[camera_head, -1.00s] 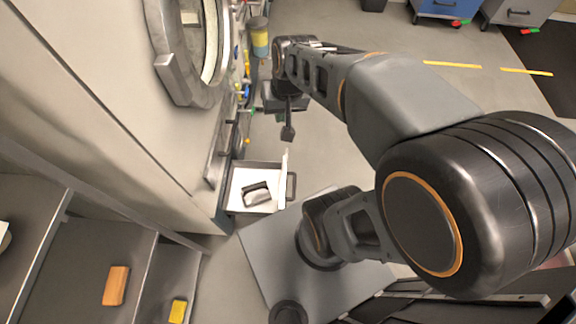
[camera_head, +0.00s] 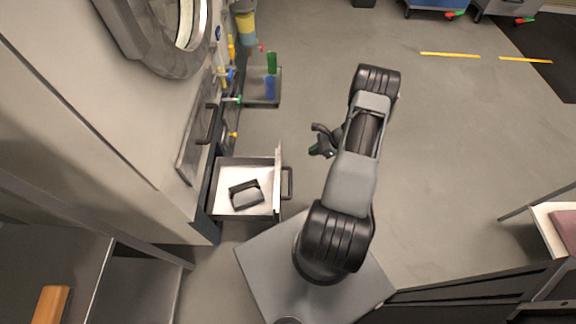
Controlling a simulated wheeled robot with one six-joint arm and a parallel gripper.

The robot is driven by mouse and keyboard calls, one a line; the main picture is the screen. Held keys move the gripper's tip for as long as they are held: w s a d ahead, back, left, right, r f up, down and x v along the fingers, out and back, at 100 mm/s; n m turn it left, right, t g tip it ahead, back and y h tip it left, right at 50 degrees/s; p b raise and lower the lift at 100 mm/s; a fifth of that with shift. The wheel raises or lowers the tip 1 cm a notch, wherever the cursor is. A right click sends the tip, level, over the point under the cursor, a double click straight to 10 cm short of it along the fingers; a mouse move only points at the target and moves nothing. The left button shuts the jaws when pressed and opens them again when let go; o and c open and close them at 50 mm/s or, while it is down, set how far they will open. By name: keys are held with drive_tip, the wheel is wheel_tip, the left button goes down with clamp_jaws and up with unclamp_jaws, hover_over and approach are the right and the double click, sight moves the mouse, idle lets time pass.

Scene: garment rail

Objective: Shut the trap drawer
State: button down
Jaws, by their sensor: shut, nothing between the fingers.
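The trap drawer (camera_head: 228,172) is a white-lined drawer with grey walls, pulled out from the base of the large grey machine at the left. Its front panel (camera_head: 278,175) stands away from the machine and carries a dark handle (camera_head: 288,183) on its right side. A dark, box-like piece (camera_head: 246,194) lies inside it. My gripper (camera_head: 318,142) is up and to the right of the drawer front, apart from the handle. It is dark and small in the picture, and it holds nothing.
A machine door with a round window (camera_head: 170,40) is at the upper left. A small tray with a green and a blue bottle (camera_head: 271,88) stands above the drawer. Shelves with an orange block (camera_head: 50,305) are at the lower left. Open floor (camera_head: 450,150) lies to the right.

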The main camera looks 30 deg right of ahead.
drive_tip(key=b+x, duration=0.3)
drive_tip(key=x, duration=0.9)
drive_tip(key=shift+w+a, duration=0.1)
drive_tip(key=shift+a, duration=0.1)
drive_tip(key=shift+w+a, duration=0.45)
drive_tip(key=shift+a, duration=0.3)
